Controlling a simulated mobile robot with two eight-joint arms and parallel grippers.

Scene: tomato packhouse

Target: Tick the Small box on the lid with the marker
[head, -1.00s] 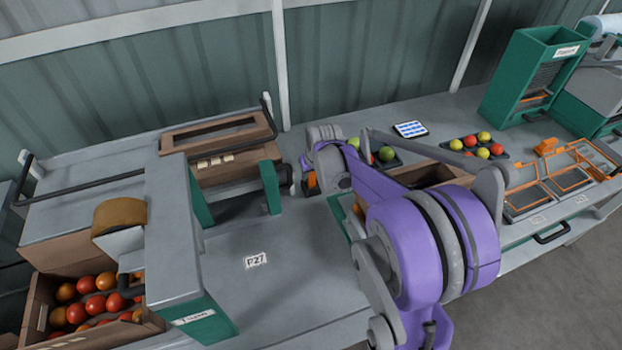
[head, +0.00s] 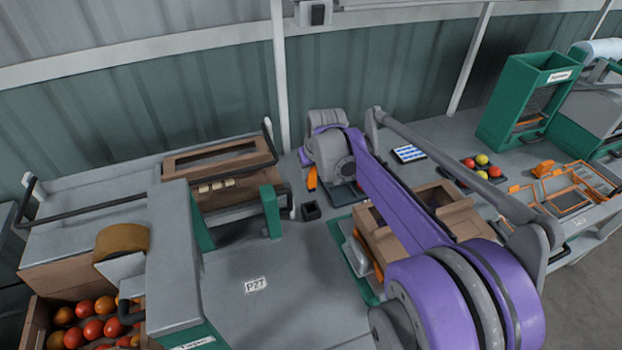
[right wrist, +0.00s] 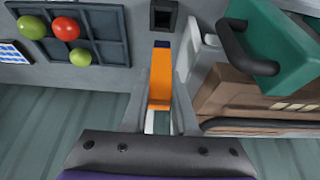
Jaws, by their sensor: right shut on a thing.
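My right gripper (right wrist: 160,100) is shut on an orange marker (right wrist: 160,76) with a dark blue end pointing away from the gripper. In the head view the orange marker (head: 312,178) hangs below my right wrist, above the bench. A small dark square cup (head: 311,210) stands just below it there; the cup (right wrist: 163,14) also shows beyond the marker's end in the right wrist view. A brown carton (head: 455,213) with dark openings is partly hidden by my right arm. No printed Small box can be made out. My left gripper is out of view.
Another brown carton (head: 228,191) stands behind a grey and green frame (head: 173,250) at left. A crate of tomatoes (head: 38,325) is at lower left. A tomato tray (right wrist: 112,38) lies near the marker. The bench around the P27 label (head: 256,285) is clear.

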